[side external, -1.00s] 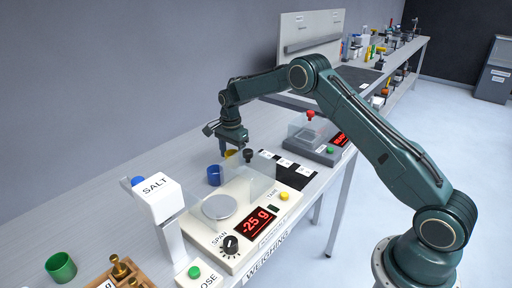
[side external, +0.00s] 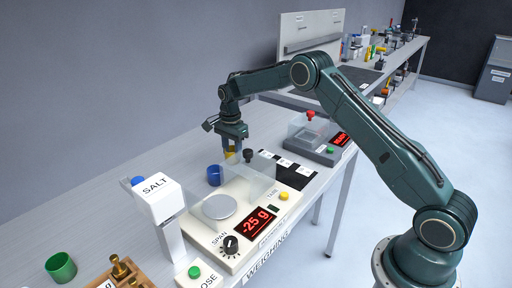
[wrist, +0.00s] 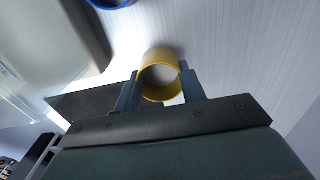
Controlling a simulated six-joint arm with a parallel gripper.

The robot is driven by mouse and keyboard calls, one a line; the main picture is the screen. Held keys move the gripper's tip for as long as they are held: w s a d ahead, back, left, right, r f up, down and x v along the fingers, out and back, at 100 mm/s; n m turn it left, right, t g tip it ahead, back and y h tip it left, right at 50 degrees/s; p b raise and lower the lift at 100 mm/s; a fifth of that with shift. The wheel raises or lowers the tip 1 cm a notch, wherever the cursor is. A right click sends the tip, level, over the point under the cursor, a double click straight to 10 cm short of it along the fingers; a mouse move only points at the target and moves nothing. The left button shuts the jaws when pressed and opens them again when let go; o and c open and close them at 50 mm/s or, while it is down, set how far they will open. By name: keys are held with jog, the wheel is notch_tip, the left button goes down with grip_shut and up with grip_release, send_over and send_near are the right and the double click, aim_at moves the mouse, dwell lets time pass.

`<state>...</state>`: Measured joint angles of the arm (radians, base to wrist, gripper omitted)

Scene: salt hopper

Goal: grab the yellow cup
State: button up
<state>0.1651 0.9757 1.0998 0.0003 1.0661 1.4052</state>
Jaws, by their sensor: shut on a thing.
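The yellow cup (wrist: 160,57) stands between the two fingers of my gripper (wrist: 158,85) in the wrist view, with its round rim facing the camera. The fingers press on its opposite sides, so my gripper is shut on it. In the side external view my gripper (side external: 232,146) points down behind the scale, and the yellow cup (side external: 230,152) shows only as a small patch between the fingers. I cannot tell whether the cup still touches the bench.
A blue cup (side external: 215,175) stands close by, in front of my gripper. The scale (side external: 262,249) with a clear shield and a salt dispenser (side external: 157,200) are nearer the camera. A green cup (side external: 61,267) stands at lower left.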

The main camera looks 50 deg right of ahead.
notch_tip(320, 180, up, 18)
jog(key=shift+r, duration=0.2)
dwell(0.4)
jog(key=shift+a, duration=0.1)
dwell(0.4)
